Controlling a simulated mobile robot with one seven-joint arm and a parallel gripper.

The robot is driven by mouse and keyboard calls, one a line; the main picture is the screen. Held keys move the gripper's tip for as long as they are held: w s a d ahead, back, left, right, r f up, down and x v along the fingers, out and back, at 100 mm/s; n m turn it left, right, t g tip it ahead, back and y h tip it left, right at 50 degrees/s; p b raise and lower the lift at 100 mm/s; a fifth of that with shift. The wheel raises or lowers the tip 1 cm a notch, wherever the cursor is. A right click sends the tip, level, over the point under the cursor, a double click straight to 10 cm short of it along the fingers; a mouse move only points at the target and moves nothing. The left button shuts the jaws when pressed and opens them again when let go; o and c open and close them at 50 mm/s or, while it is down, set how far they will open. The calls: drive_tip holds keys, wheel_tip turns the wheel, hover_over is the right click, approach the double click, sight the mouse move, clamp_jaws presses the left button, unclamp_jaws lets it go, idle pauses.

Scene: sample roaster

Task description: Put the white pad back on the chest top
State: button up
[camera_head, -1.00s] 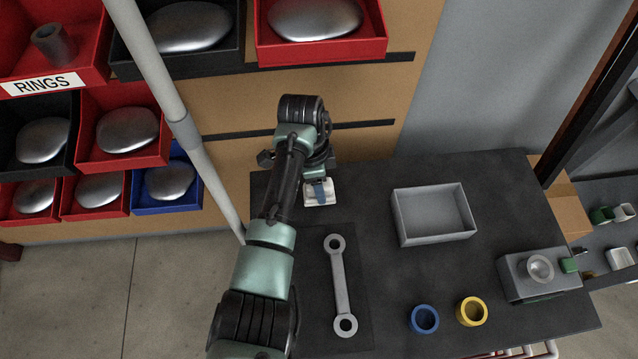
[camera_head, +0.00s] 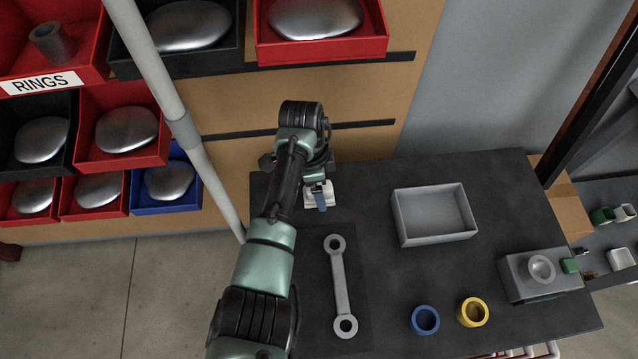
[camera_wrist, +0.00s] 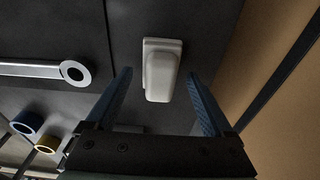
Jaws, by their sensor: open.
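The white pad (camera_wrist: 160,68) lies on the dark chest top (camera_wrist: 207,22) in the wrist view. In the head view the white pad (camera_head: 326,188) shows at the far left of the chest top (camera_head: 378,172), partly hidden by my gripper. My gripper (camera_wrist: 160,92) is open, with one blue finger on each side of the pad's near end. I see a gap between the pad and each finger. My gripper also shows in the head view (camera_head: 320,200), just over the pad. How high the fingers are above the top I cannot tell.
A grey link bar with ringed ends (camera_head: 340,285) lies in front of the pad. An open grey tray (camera_head: 434,240) stands to the right. Bins stand behind.

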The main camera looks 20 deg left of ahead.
wheel_tip(320, 180, up, 12)
drive_tip(key=a+p, duration=0.1)
drive_tip(key=shift+s+a+r, duration=0.15)
drive_tip(key=shift+s, duration=0.15)
idle(0.6)
